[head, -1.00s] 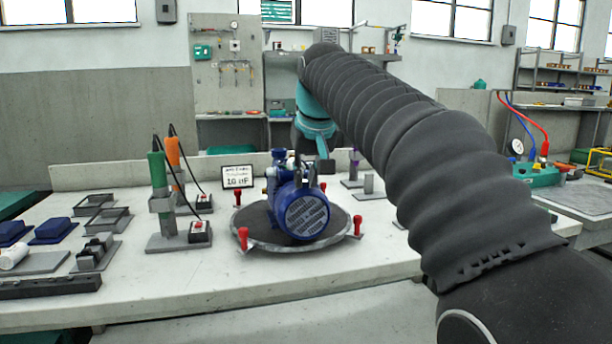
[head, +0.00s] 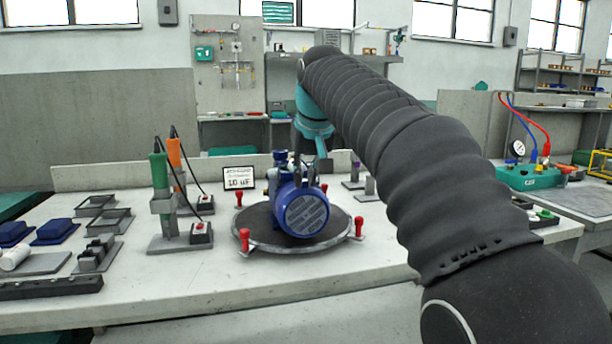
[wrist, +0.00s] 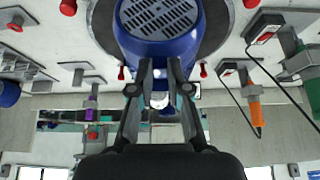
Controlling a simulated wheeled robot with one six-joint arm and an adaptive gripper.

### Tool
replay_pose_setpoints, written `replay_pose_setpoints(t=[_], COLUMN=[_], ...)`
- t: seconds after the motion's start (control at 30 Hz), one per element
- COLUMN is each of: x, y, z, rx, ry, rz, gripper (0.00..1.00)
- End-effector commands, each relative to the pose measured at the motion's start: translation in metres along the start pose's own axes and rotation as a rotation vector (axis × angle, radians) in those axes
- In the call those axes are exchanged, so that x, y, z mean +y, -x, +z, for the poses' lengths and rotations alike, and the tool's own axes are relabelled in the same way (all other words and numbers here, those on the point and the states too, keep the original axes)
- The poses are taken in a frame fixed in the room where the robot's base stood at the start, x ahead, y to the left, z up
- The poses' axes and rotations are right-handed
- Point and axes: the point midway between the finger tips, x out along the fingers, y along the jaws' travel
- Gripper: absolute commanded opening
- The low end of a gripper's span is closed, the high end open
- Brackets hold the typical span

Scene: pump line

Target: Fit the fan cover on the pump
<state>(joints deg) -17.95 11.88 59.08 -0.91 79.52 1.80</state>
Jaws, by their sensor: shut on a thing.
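The blue pump (head: 273,183) sits on a round dark turntable (head: 252,236) with red knobs at its rim. The blue fan cover (head: 305,213), with a grey slotted grille, is at the pump's near end, grille facing the head camera. It also fills the top of the wrist view (wrist: 185,45). My gripper (wrist: 160,68) is shut on the cover's rim. In the head view my gripper (head: 322,168) comes down from above, just behind the cover. Whether the cover is fully seated or a gap remains behind it cannot be told; the joint is hidden.
A green screwdriver (head: 158,176) and an orange one (head: 174,153) stand in holders left of the turntable. A small sign (head: 239,178) stands behind it. Trays and blue parts (head: 55,231) lie at the far left.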

Motion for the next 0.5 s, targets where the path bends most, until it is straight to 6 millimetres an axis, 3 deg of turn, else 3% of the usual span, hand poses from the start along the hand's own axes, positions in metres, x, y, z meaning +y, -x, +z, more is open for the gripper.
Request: replay_pose_setpoints(t=[0.43,0.47,0.5], x=[0.0001,0.0001,0.0001], y=[-0.0034,-0.0031,-0.0031], z=[-0.0080,-0.0077,-0.0076], rx=[0.003,0.003,0.003], ry=[0.000,0.000,0.000], rz=[0.000,0.000,0.000], gripper=[0.00,0.24,0.34])
